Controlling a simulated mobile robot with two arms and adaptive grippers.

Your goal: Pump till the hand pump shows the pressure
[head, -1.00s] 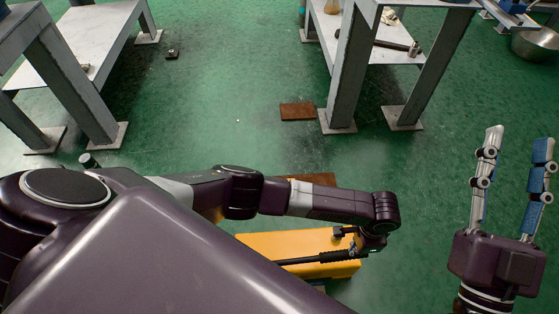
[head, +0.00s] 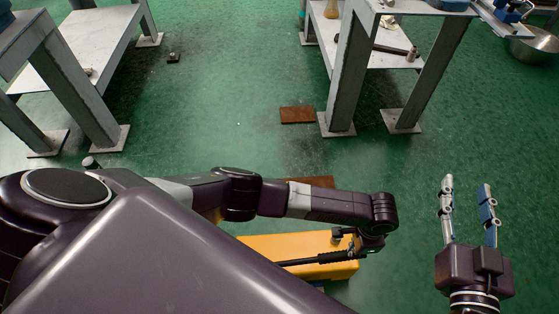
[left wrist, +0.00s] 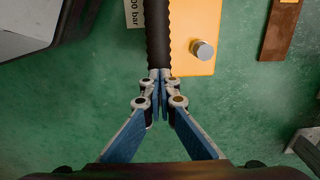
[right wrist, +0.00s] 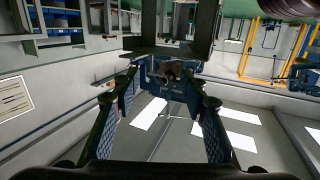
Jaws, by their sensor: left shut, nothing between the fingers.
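The hand pump (head: 290,246) is a yellow block on the green floor with a black lever, partly hidden behind my body and left arm. In the left wrist view, the lever's ribbed black grip (left wrist: 157,30) runs along the yellow body (left wrist: 195,25). My left gripper (head: 368,246) is at the grip's end. Its fingertips (left wrist: 160,76) are shut together, in line with the grip and seemingly touching or overlapping its end; exact contact is unclear. A white label reading "00 bar" (left wrist: 133,12) is cut off. No pressure gauge is visible. My right gripper (head: 466,184) is open and empty, raised at the right.
Grey steel tables stand at the back left (head: 105,40) and back right (head: 372,55). Rusty plates (head: 297,115) lie on the floor. A metal bowl (head: 533,46) is at the far right.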

